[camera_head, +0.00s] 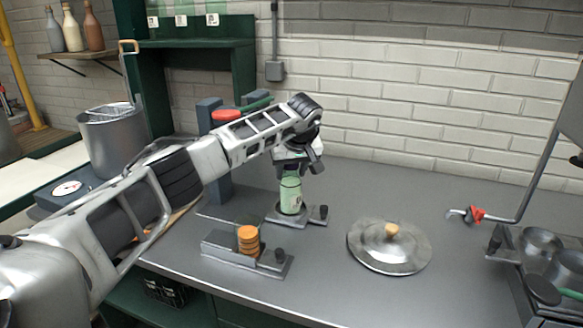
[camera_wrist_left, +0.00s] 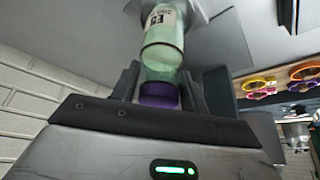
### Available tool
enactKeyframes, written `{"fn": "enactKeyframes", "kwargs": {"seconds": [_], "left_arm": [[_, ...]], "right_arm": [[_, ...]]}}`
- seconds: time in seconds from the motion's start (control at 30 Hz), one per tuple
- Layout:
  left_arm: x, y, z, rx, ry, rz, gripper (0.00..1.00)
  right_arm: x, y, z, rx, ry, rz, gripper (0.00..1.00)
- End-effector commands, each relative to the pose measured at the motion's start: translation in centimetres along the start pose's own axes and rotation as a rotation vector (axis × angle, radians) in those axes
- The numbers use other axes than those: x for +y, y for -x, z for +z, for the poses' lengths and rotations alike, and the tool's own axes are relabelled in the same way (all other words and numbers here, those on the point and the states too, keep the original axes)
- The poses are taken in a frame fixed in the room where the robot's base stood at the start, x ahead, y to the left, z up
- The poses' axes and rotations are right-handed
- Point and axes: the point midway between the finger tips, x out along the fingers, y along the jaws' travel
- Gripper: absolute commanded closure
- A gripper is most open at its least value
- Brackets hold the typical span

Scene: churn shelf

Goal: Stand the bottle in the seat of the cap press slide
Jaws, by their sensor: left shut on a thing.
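My left gripper (camera_head: 297,160) reaches over the bench and is shut on the bottle (camera_head: 290,195), near its top. The bottle is pale green with a white label and looks upright. In the left wrist view the bottle (camera_wrist_left: 163,50) shows its purple cap (camera_wrist_left: 159,94) between the fingers (camera_wrist_left: 157,88). The bottle's lower end is at the cap press slide (camera_head: 275,219), a grey plate with a black knob at its right. I cannot tell whether the bottle rests fully in the seat. The press (camera_head: 222,189), with blue-grey posts and a red top, stands behind, partly hidden by my arm.
A grey holder (camera_head: 222,247) with stacked orange discs (camera_head: 248,238) stands in front of the slide. A round metal lid (camera_head: 380,256) lies to the right. A metal pail (camera_head: 112,140) is at left, and a machine with bowls (camera_head: 542,243) at right. The bench's back right is clear.

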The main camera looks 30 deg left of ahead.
Motion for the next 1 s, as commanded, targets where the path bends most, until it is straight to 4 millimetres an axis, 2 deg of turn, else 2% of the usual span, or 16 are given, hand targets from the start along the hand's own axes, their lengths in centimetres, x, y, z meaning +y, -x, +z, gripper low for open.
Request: {"fn": "enactKeyframes", "kwargs": {"seconds": [0.2,0.23,0.3,0.67,0.77,1.0], "left_arm": [[0.1,-0.1,0.1,0.002,0.000,0.001,0.87],[0.0,-0.2,0.1,0.000,-0.001,0.000,0.50],[0.0,-0.2,0.1,0.000,-0.001,0.000,0.34],[0.0,0.3,0.0,0.000,0.000,0.001,0.34],[0.1,1.6,-0.1,0.002,-0.001,0.003,0.34],[0.0,6.7,-0.1,0.004,0.000,0.004,0.34]], "right_arm": [[0.0,-0.1,0.3,-0.006,-0.001,0.001,0.50],[0.0,-0.1,0.3,-0.006,-0.001,0.001,0.50],[0.0,-0.1,0.3,-0.006,-0.001,0.000,0.50],[-0.1,0.0,0.4,-0.007,-0.002,-0.001,0.50],[-0.1,-0.1,0.4,-0.004,-0.002,-0.002,0.50],[-0.3,-0.4,0.6,0.001,-0.003,-0.007,0.50]]}}
